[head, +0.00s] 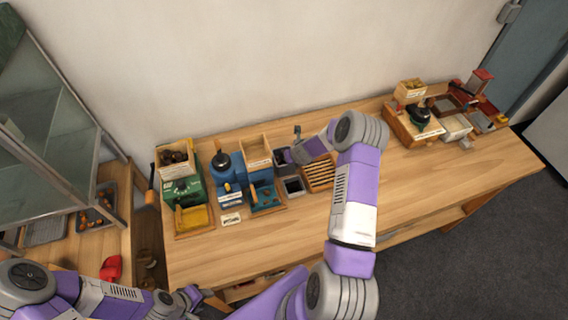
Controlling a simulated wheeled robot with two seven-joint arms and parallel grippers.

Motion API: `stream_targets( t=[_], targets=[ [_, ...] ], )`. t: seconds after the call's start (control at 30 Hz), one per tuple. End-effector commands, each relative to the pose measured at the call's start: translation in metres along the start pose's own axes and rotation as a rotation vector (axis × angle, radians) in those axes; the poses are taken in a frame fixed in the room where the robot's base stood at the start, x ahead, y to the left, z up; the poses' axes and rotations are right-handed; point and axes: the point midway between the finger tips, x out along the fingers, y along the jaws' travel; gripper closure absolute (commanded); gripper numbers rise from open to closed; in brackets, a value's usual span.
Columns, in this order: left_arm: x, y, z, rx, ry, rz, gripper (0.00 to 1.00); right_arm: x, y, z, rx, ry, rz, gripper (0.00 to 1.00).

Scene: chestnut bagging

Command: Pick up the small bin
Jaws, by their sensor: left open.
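A small dark bin (281,165) stands on the workbench, right of the light wooden box, partly covered by my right gripper (289,156). A second small bin, grey with a dark inside (293,187), sits just in front of it. My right arm reaches over the bench and its gripper is at the dark bin. The wrist hides much of it, so I cannot tell whether its fingers are open or touching the bin. My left gripper (188,297) is open, low at the picture's bottom left, off the bench front and away from both bins.
Left of the bins are a wooden box (257,151), blue and green devices and a yellow-filled tray (192,218). A slatted wooden rack (320,175) is close on the right. More equipment (418,115) stands far right. The bench (440,175) is clear between.

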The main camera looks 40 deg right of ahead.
Motion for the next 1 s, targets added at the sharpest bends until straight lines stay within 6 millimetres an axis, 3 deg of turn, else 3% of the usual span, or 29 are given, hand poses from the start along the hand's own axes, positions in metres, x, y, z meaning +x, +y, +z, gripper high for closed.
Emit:
stream_targets(
  t=[0.03, 0.13, 1.0],
  targets=[
    [0.0, 0.0, 0.0, 0.0, 0.0, 0.0, 0.58, -0.0001, 0.0, 0.0, 0.0, 0.0, 0.0, 0.85],
    [0.0, 0.0, 0.0, 0.0, 0.0, 0.0, 0.58, -0.0002, 0.0, 0.0, 0.0, 0.0, 0.0, 1.0],
    [0.0, 0.0, 0.0, 0.0, 0.0, 0.0, 0.58, -0.0004, 0.0, 0.0002, 0.0, 0.0, 0.0, 1.0]
  ],
)
